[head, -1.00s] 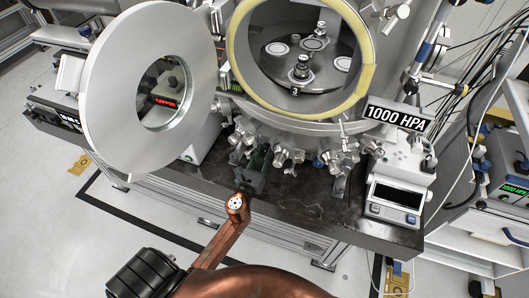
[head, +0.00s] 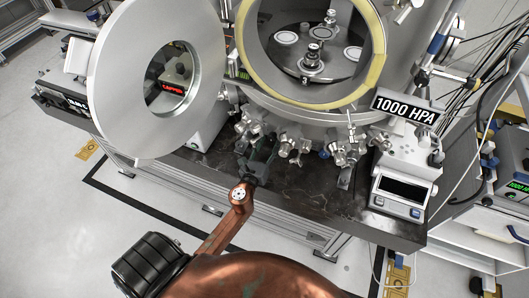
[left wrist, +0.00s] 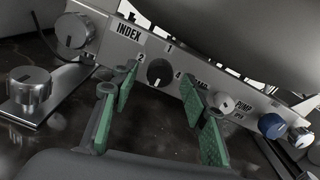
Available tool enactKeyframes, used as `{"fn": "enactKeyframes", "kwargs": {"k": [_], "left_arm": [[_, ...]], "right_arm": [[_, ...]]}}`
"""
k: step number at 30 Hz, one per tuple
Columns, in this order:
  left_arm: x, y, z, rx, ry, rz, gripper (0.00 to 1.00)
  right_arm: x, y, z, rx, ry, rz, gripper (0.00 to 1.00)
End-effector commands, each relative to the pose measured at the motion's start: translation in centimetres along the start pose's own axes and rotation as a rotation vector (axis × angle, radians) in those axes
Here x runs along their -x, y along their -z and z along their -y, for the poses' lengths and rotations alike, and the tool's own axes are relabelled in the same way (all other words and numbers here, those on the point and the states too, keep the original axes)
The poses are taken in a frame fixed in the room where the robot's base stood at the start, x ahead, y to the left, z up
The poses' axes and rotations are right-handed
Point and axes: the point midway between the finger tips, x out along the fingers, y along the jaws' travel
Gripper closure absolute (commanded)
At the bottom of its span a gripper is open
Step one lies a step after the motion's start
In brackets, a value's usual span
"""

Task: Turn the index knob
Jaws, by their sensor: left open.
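The index knob (left wrist: 159,72) is a round black knob with a light pointer line. It sits on a grey panel under the INDEX label (left wrist: 129,31), with the numbers 1, 2 and 4 around it. My left gripper (left wrist: 161,88) is open, with its green-padded fingers either side of the knob in the left wrist view. The knob shows between the fingertips, and I see no finger touching it. In the head view my left gripper (head: 260,152) is in front of the row of valves below the chamber; the index knob cannot be made out there.
Valve fittings (head: 293,145) line the chamber's base. The open round door (head: 112,75) hangs at left; a 1000 HPA sign (head: 405,109) stands at right.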

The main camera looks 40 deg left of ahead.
Motion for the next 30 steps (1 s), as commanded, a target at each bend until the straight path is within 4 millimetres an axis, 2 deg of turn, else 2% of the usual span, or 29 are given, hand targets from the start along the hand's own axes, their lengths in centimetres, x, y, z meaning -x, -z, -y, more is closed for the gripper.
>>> {"fn": "enactKeyframes", "kwargs": {"k": [12, 19, 30], "left_arm": [[8.5, 0.1, -0.1, 0.0, -0.003, -0.004, 0.58], [10.6, 0.0, 0.0, -0.002, 0.0, 0.0, 0.58], [11.0, -0.1, 0.0, 0.001, 0.0, 0.001, 0.58]], "right_arm": [[0.0, 0.0, 0.2, -0.001, 0.002, 0.0, 0.6], [0.0, 0.0, 0.3, -0.001, 0.003, 0.0, 0.6], [0.0, 0.0, 0.3, -0.001, 0.003, 0.0, 0.6]]}}
